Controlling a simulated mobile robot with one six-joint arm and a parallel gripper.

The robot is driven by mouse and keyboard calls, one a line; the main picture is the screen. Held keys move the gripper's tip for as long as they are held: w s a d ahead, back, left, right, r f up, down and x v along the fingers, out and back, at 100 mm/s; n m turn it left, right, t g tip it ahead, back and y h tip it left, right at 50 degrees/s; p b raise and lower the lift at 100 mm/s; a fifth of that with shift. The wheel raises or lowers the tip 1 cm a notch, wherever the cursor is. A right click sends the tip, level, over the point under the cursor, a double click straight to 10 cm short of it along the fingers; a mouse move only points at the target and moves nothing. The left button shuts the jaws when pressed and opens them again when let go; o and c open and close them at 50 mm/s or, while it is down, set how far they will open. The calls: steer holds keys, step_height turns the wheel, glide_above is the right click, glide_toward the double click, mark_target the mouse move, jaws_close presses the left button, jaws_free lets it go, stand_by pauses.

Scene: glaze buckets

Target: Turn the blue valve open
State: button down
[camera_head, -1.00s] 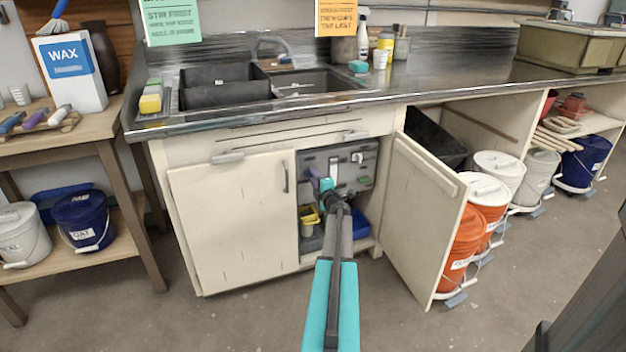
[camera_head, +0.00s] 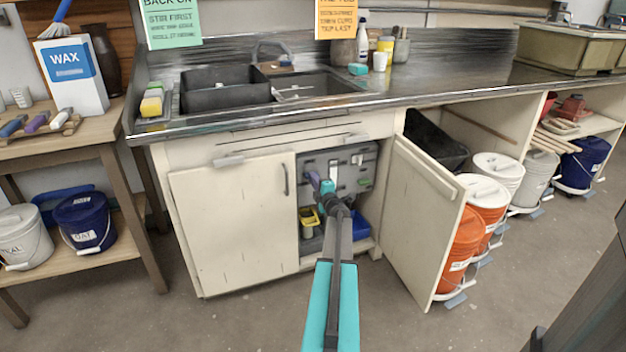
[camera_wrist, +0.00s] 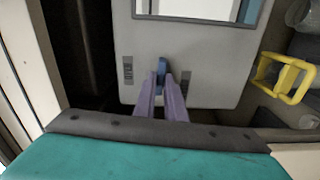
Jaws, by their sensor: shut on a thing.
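The blue valve (camera_wrist: 161,68) shows in the wrist view as a small upright blue handle on a grey panel (camera_wrist: 205,50). My gripper (camera_wrist: 162,82) has its two purple fingers closed on the handle from both sides. The fingers hide part of it. In the head view my gripper (camera_head: 313,179) reaches into the open cabinet under the sink, at the left part of the grey panel (camera_head: 345,165). The valve is too hidden there to make out.
The cabinet's right door (camera_head: 424,220) stands open beside my arm; the left door (camera_head: 235,222) is shut. Orange buckets (camera_head: 467,240) stand right of the open door.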

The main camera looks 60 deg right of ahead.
steer(key=m+p, duration=1.7)
steer(key=p, duration=0.1)
steer(key=shift+d, duration=0.15)
stand_by(0.3)
steer(key=c, duration=1.8)
jaws_free()
steer(key=shift+f, duration=0.1)
